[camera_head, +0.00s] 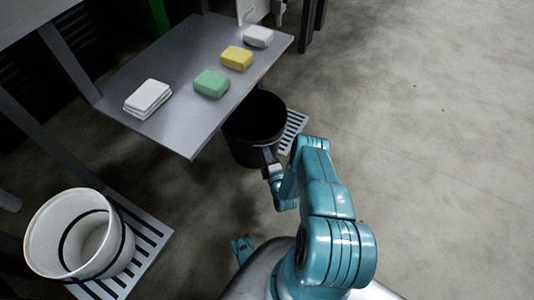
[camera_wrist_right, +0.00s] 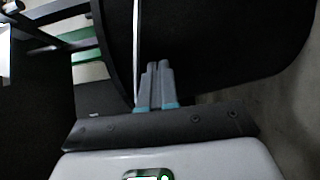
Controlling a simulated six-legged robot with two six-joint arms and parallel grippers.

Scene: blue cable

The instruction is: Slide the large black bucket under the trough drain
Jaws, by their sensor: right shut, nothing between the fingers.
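The large black bucket (camera_head: 255,126) stands upright on the floor, partly under the right end of a grey metal table. Its far side overlaps a slatted white grate in the picture. My right gripper (camera_head: 268,158) is at the bucket's near right side, shut and empty. In the right wrist view its closed fingers (camera_wrist_right: 154,75) are up against or very close to a large dark surface, seemingly the bucket (camera_wrist_right: 235,45); contact cannot be told. I cannot make out the trough drain.
The grey table (camera_head: 190,125) holds a white cloth stack (camera_head: 147,98), green (camera_head: 211,83), yellow (camera_head: 237,58) and white (camera_head: 258,36) blocks. A white bucket (camera_head: 125,250) stands on a slatted rack (camera_head: 152,238). A slatted grate (camera_head: 294,128) lies behind the black bucket. Floor at right is clear.

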